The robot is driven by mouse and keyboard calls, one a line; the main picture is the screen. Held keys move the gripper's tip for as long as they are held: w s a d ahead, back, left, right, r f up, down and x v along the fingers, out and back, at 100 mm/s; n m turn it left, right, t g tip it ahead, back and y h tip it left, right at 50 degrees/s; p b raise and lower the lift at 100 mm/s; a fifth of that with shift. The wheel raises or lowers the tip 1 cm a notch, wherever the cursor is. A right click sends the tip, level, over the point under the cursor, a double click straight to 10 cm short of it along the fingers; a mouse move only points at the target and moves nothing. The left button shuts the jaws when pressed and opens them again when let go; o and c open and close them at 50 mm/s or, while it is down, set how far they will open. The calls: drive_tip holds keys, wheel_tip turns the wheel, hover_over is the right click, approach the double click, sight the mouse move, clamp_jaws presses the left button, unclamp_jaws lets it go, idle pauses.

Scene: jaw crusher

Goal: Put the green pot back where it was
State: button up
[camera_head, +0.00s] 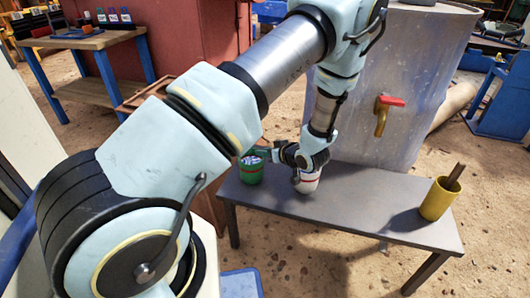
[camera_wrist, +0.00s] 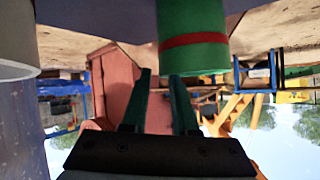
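The green pot (camera_head: 250,174) stands upright at the left end of the grey bench (camera_head: 365,209), with small pale and blue things showing in its mouth. In the wrist view, which is upside down, the green pot (camera_wrist: 193,22) has a red band and stands with its rim by the tip of the right-hand finger. My gripper (camera_wrist: 160,76) is open and empty, with a clear gap between the fingers. In the head view its fingers are close to the pot's rim; whether they touch it I cannot tell.
A white pot (camera_head: 307,184) with a red band stands on the bench below my wrist. A grey tank (camera_head: 400,75) with a red-handled tap (camera_head: 385,108) rises behind. The bench middle is clear.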

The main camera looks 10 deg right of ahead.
drive_tip(key=shift+o, duration=0.3)
drive_tip(key=p+v, duration=0.2)
drive_tip(key=v, duration=1)
drive_tip(key=w+a+r+m+g+h, duration=0.1)
drive_tip(key=w+a+r+g+h, duration=0.15)
drive_tip(key=r, duration=0.25)
drive_tip(key=w+a+r+m+g+h, duration=0.1)
drive_tip(key=w+a+r+g+h, duration=0.15)
drive_tip(key=w+r+h, duration=0.2)
drive_tip(key=s+a+r+m+g, duration=0.1)
drive_tip(key=s+a+r+g, duration=0.1)
drive_tip(key=s+a, duration=0.4)
drive_tip(key=s+a+r+m+g+y, duration=0.1)
drive_tip(key=s+a+r, duration=0.4)
drive_tip(key=a, duration=0.9)
drive_tip(key=shift+s+r+g, duration=0.25)
drive_tip(key=shift+s+g, duration=0.25)
drive_tip(key=shift+s, duration=0.75)
